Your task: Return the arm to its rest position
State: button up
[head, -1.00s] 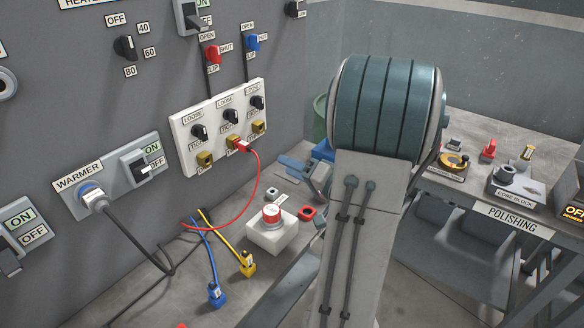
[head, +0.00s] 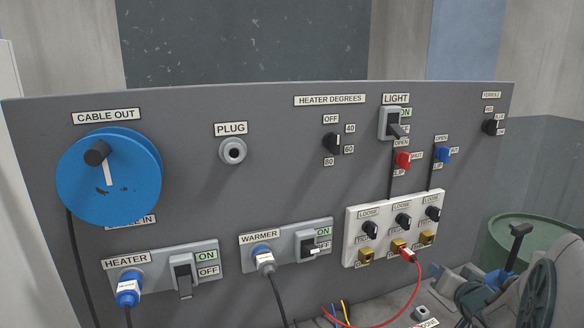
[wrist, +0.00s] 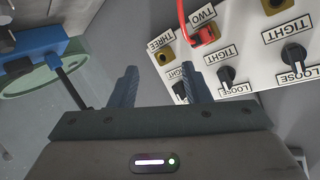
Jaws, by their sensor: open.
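My gripper (wrist: 158,84) shows in the wrist view with its two fingers apart and nothing between them. It is near the white panel of loose/tight knobs (wrist: 245,55), whose labels appear upside down there. I cannot tell whether the fingertips touch anything, but a gap seems to show.
A blue fixture with a black handle (head: 517,240) and a green barrel (head: 500,232) stand at the right. The grey wall panel (head: 280,165) carries a blue cable reel (head: 88,180), the heater switch (head: 184,275), the warmer switch (head: 312,240) and the light switch (head: 392,124).

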jog(key=s+a+n+g+y+p, duration=0.1)
jog(key=s+a+n+g+p, duration=0.1)
jog(key=s+a+n+g, duration=0.4)
jog(key=s+a+g, duration=0.5)
jog(key=s+a, duration=0.8)
jog(key=shift+s+a+f, duration=0.15)
jog(key=shift+s, duration=0.1)
jog(key=shift+c, duration=0.3)
dwell(1.2)
